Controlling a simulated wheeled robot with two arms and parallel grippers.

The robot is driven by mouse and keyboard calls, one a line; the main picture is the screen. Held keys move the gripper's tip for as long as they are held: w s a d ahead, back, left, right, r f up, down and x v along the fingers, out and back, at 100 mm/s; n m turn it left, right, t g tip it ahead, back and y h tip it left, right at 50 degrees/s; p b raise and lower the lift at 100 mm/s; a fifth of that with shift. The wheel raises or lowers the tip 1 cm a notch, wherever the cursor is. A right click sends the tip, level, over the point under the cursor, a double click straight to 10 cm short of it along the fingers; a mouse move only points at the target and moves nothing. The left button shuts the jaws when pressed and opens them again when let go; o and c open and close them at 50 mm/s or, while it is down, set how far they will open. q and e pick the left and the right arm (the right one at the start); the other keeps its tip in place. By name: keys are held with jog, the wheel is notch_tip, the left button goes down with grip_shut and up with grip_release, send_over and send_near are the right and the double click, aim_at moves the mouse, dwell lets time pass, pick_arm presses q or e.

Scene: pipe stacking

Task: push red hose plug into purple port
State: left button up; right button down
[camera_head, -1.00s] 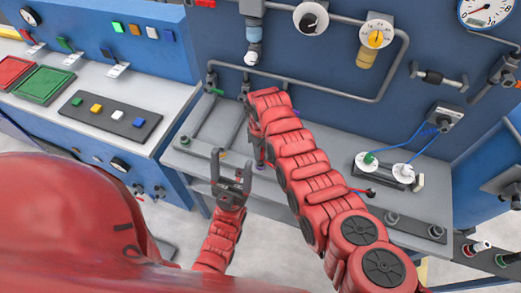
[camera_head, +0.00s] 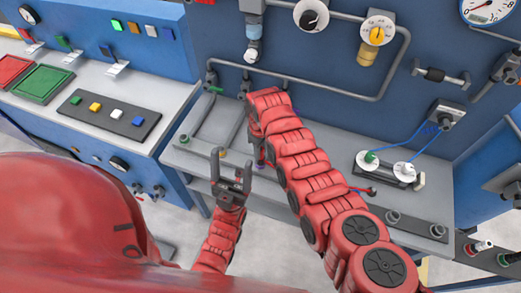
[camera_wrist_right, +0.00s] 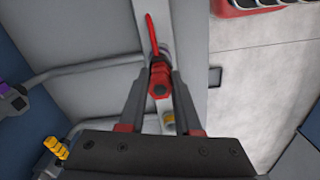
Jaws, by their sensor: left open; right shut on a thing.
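The red hose plug (camera_wrist_right: 160,78) is held between the two fingers of my right gripper (camera_wrist_right: 160,88) in the right wrist view, with a thin red hose end (camera_wrist_right: 151,32) rising from it. A purple piece (camera_wrist_right: 4,90), likely the purple port, sits on a dark fitting at the left edge of that view, apart from the plug. In the head view my right arm hides most of its gripper and the port. My left gripper (camera_head: 232,158) is open and empty, fingers up, in front of the grey bench.
The grey bench (camera_head: 205,150) carries pipes along its back. A yellow fitting (camera_wrist_right: 56,148) is at lower left in the wrist view, and a yellow ring (camera_wrist_right: 169,118) is below the plug.

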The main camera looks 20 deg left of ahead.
jog(key=shift+f+b, duration=0.7)
jog(key=shift+f, duration=0.15)
jog(key=shift+r, duration=0.1)
jog(key=c, duration=0.5)
grip_release()
jog(key=shift+r, duration=0.1)
notch_tip(320, 180, up, 8)
jog(key=b, duration=0.3)
jog(key=shift+w+r, duration=0.15)
jog(key=shift+r, duration=0.05)
jog(key=shift+r+p, duration=0.35)
jog(key=shift+r, duration=4.05)
